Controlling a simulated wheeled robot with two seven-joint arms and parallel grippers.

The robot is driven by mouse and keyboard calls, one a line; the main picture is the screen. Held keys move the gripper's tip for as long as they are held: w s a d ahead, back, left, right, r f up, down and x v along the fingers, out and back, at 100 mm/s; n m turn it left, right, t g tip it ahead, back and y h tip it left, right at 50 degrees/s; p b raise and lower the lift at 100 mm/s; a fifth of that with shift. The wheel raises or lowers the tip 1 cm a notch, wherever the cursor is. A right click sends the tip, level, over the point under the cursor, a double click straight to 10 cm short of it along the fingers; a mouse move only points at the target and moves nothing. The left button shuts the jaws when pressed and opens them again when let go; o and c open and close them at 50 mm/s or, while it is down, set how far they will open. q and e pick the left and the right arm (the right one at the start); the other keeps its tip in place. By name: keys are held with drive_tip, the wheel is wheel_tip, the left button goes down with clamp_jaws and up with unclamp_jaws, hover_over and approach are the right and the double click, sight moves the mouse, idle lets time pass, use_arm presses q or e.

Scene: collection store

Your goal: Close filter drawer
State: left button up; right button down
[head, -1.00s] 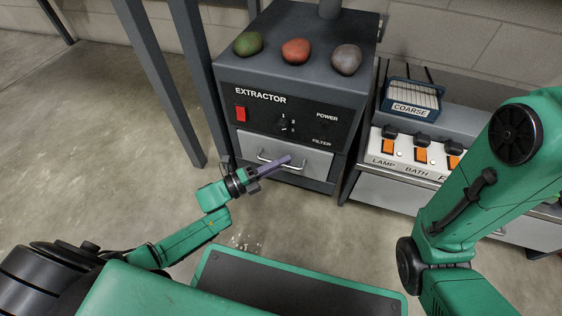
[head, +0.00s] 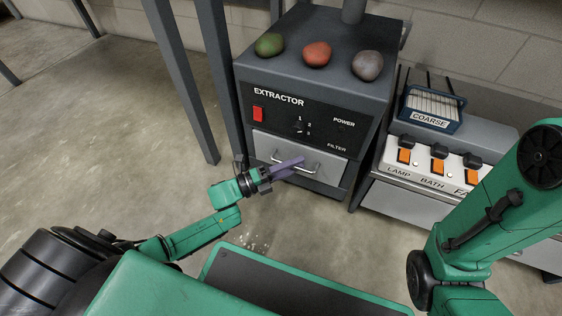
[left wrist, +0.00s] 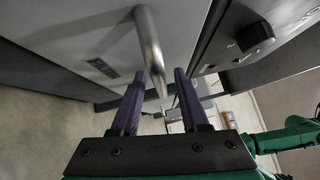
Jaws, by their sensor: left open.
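The filter drawer (head: 325,162) is the light grey front low on the extractor, under the FILTER label, with a silver bar handle (head: 307,171). How far it stands out from the cabinet is hard to tell. My left gripper (head: 301,161) has its purple fingers parted and holds nothing. It reaches from the left to the drawer front and hides the middle of the handle. In the left wrist view the handle (left wrist: 149,45) runs down toward the gap between the fingertips (left wrist: 160,72). Contact is unclear. My right arm is at the right; its gripper is out of view.
The extractor (head: 310,108) carries a green (head: 269,45), a red (head: 317,54) and a grey stone (head: 367,66). A blue COARSE box (head: 431,108) and a switch panel (head: 420,158) stand at right. Grey posts (head: 222,75) rise at left. Floor is clear before the drawer.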

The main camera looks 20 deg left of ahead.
use_arm(q)
drive_tip(key=p+v, duration=0.4)
drive_tip(key=v, duration=1)
drive_tip(key=shift+a, duration=0.3)
drive_tip(key=shift+s+f, duration=0.1)
